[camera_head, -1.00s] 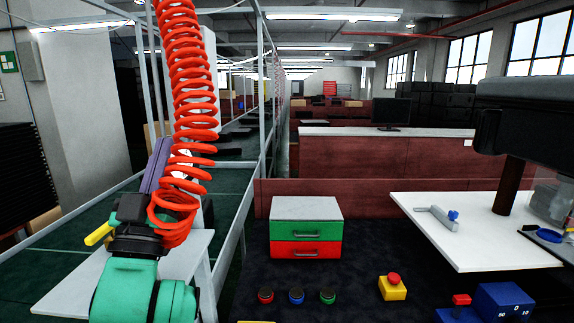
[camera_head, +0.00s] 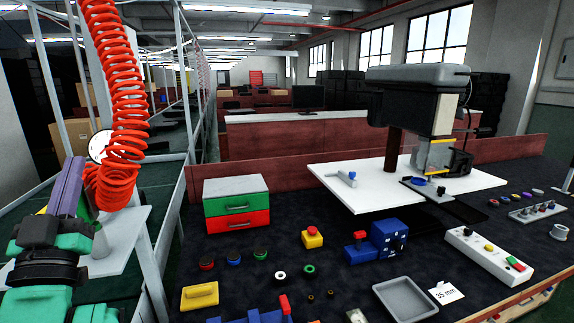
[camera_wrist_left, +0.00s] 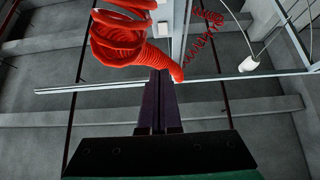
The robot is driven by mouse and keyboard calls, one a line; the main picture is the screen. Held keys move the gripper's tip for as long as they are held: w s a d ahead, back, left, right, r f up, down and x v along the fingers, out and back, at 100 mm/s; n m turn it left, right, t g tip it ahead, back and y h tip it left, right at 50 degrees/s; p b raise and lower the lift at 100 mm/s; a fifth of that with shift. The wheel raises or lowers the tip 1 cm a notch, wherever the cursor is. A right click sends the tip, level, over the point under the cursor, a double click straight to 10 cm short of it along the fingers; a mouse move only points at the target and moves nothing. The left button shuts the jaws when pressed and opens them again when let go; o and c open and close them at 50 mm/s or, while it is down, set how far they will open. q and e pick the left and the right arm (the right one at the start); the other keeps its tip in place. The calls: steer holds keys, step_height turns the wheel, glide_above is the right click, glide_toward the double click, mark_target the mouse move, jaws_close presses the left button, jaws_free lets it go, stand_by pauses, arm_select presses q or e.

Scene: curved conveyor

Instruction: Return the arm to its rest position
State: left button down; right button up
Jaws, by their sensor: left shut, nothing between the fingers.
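My left gripper (camera_head: 72,168) is at the left of the head view, with its purple fingers pointing up, beside the lower end of the red coiled hose (camera_head: 112,150). In the left wrist view the two fingers of the left gripper (camera_wrist_left: 160,76) lie together, shut with nothing between them. The red coil (camera_wrist_left: 122,38) hangs just beyond the fingertips there; I cannot tell whether it touches them. My green and black left wrist stands in front of part of the white shelf (camera_head: 128,232). My right gripper is not in view.
The dark workbench (camera_head: 345,262) holds a green and red drawer box (camera_head: 236,204), a yellow block (camera_head: 199,297), several buttons, a grey tray (camera_head: 400,298) and a drill-press-like machine (camera_head: 415,95) on a white board (camera_head: 325,178). Metal frame posts (camera_head: 152,262) stand right of my left arm.

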arm_select(q)
steer(key=w+d+f+m+g+h, duration=0.1)
steer(key=w+d+f+g+h, duration=0.35)
steer(key=f, duration=1.15)
steer(key=s+f+m+g+h, duration=0.15)
steer(key=f+g, duration=0.65)
steer(key=f, duration=0.8)
steer(key=s+d+f+m+g+h, duration=0.15)
steer(key=s+d+f+g, duration=0.25)
steer(key=s+f, duration=0.4)
steer(key=s+d+f+m+g+h, duration=0.1)
steer(key=s+d+f+m+g, duration=0.15)
steer(key=s+f+g, duration=0.4)
step_height(320, 180, down, 24)
steer(key=s+t, duration=0.1)
steer(key=s, duration=0.1)
steer(key=s+a+f+g, duration=0.1)
steer(key=s+a+f, duration=0.1)
steer(key=s+f, duration=1.3)
steer(key=shift+s+a+f, duration=0.2)
steer(key=shift+s+a, duration=0.05)
steer(key=shift+s, duration=0.75)
